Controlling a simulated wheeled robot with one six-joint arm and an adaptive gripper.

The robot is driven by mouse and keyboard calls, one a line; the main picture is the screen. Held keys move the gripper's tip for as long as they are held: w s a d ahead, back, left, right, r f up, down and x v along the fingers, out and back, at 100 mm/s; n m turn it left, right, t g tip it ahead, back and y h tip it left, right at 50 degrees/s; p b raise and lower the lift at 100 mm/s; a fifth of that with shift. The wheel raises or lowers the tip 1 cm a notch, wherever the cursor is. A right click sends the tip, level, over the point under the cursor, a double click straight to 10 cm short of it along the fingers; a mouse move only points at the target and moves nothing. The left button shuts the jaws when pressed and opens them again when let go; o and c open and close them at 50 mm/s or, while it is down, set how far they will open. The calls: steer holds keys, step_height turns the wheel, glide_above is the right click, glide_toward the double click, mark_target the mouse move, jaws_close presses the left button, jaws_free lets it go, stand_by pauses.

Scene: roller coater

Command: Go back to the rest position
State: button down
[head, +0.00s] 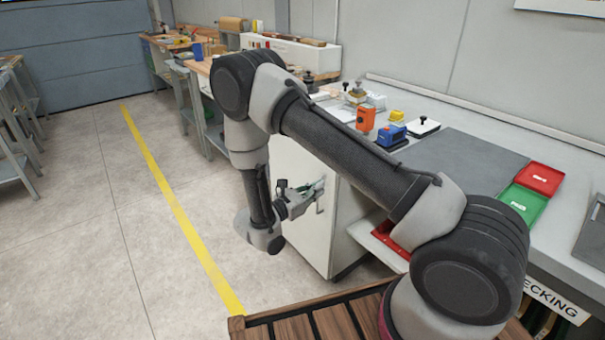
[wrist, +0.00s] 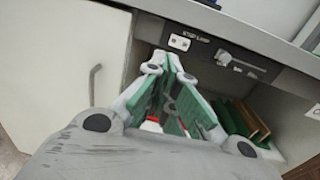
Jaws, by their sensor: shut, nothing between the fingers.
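My gripper (head: 315,187) is at the end of my bent arm, low in front of the white cabinet in the head view. In the wrist view my gripper (wrist: 172,65) has its green-padded fingers drawn together at the tips, with nothing held between them. It points toward the front of the bench, near a dark panel (wrist: 205,48) with a socket and a lever. Whether the fingertips touch the panel cannot be told.
The white cabinet (head: 298,215) with a handle stands beside my gripper. Open floor (head: 75,230) lies to the left.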

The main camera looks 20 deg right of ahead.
steer(key=shift+f, duration=0.1)
steer(key=s+d+r+m+g+y, duration=0.1)
steer(key=s+d+r+m+g, duration=0.1)
steer(key=s+d+m+g, duration=0.25)
steer(key=s+d+r+m+g+y, duration=0.1)
steer(key=s+d+r+m+g, duration=0.15)
steer(key=s+g, duration=0.35)
steer(key=s+d+r+m+t+y, duration=0.1)
steer(key=s+r+m+y, duration=0.3)
steer(key=r, duration=0.5)
steer(key=s+d+r+m+t+y, duration=0.1)
steer(key=s+r+m+t+y, duration=0.2)
steer(key=s+r+m+y, duration=0.2)
steer(key=s+d+r+m+t+y, duration=0.1)
steer(key=s+r+m+t+y, duration=0.2)
steer(key=r, duration=1)
steer(key=s+m+y, duration=0.2)
steer(key=s+m, duration=0.2)
steer(key=s, duration=0.2)
steer(key=shift+s+d, duration=0.25)
steer(key=shift+d, duration=0.15)
